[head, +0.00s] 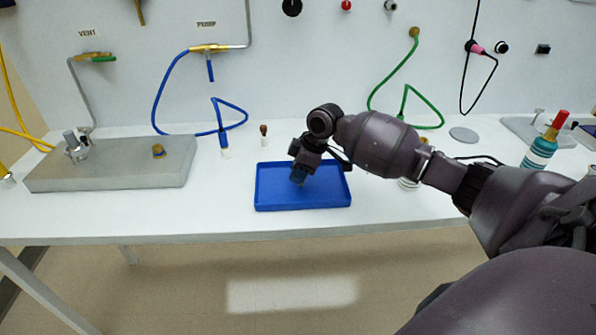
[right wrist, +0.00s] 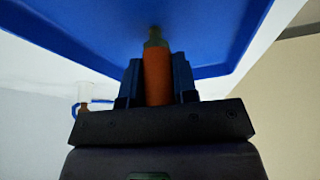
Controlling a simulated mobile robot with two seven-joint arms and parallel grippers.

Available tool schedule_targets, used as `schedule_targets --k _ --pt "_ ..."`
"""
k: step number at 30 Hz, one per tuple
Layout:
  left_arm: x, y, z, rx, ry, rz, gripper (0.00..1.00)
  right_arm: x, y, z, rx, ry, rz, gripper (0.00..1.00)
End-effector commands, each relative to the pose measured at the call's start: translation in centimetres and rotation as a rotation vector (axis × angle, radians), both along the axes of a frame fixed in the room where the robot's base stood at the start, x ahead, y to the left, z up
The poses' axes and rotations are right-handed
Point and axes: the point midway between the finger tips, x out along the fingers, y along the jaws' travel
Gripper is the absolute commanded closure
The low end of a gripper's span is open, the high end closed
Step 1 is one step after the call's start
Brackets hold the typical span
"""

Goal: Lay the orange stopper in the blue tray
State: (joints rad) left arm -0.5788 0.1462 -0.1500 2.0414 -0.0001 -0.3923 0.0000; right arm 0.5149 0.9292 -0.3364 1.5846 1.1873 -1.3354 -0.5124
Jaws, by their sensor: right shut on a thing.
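The blue tray (head: 330,197) lies flat on the white bench in the middle of the head view. It also fills the top of the right wrist view (right wrist: 85,35). My right gripper (head: 298,179) reaches down over the left-middle part of the tray. In the right wrist view its two fingers are shut on the orange stopper (right wrist: 158,80), which has a duller narrow end pointing at the tray floor. I cannot tell if that end touches the tray. The stopper is hidden in the head view. My left gripper is not in view.
A grey plate (head: 110,170) with fittings stands left of the tray. A small brown-topped item (head: 264,134) and a blue hose (head: 222,130) are behind it. The bench front edge is close to the tray.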

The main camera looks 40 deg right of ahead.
Motion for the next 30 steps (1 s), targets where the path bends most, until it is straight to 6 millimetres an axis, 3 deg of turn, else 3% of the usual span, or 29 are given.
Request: schedule_targets --k 5,6,10,20,30 --pt "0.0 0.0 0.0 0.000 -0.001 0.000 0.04 0.0 0.0 -0.2 0.000 0.000 0.000 1.00" --pt "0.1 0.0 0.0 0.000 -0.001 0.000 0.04 0.0 0.0 -0.2 0.000 0.000 0.000 0.67" --pt "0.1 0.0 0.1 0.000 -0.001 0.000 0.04 0.0 0.0 -0.2 0.000 0.000 0.000 0.48" --pt "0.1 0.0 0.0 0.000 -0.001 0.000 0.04 0.0 0.0 0.1 -0.001 -0.001 0.000 0.48" --pt "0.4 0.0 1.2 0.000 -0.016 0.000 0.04 -1.2 -1.5 5.1 -0.001 -0.004 -0.001 0.48"
